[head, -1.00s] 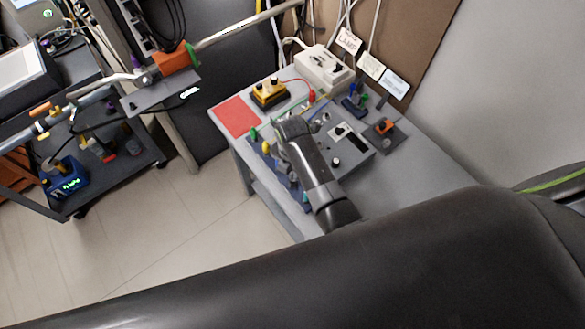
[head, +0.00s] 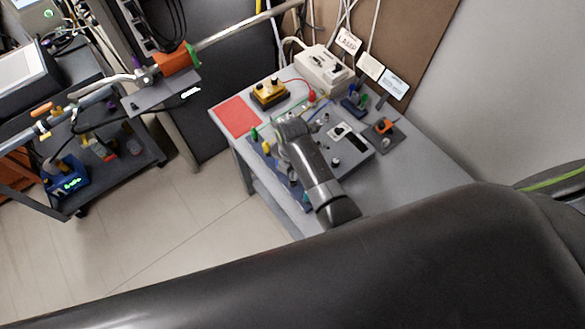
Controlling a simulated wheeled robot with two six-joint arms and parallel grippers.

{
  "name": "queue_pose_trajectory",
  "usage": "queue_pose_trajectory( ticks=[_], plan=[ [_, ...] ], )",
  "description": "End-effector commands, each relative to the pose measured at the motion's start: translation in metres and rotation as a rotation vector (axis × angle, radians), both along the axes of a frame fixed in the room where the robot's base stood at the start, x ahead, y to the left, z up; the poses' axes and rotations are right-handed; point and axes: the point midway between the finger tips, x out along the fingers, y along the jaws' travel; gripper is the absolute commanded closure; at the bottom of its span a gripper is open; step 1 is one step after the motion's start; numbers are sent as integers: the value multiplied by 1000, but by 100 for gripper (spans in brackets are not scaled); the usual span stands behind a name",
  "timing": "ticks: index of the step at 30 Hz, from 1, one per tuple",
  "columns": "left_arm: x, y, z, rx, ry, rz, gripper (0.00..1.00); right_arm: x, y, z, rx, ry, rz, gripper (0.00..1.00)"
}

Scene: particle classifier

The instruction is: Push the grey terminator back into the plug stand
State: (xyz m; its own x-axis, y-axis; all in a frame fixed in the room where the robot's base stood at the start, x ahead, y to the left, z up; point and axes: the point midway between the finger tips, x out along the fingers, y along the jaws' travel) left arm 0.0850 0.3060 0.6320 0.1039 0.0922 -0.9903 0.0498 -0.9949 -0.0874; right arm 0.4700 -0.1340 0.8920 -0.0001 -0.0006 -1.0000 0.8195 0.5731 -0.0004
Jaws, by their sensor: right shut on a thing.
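The plug stand (head: 268,160) is a long blue-grey strip along the front left edge of the grey table. It holds several coloured plugs, with green and yellow ones showing at its far end. My right gripper (head: 284,148) points down over the stand. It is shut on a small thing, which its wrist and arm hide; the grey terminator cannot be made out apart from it. Whether the held thing touches the stand cannot be told. My left gripper is not in view.
A grey panel box (head: 350,150) lies right of my right arm. Behind are a red mat (head: 236,117), a yellow-black box (head: 269,93) and a white unit (head: 323,72). An orange-knobbed block (head: 384,126) sits at the right. The table's near right part is clear.

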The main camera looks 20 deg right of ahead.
Motion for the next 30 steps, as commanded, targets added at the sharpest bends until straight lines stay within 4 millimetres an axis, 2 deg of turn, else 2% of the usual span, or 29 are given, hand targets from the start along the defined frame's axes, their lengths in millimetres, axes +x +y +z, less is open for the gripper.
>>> queue_pose_trajectory(
  ticks=[30],
  plan=[
    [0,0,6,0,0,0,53,0,0,0,0,-1,0,100]
  ],
)
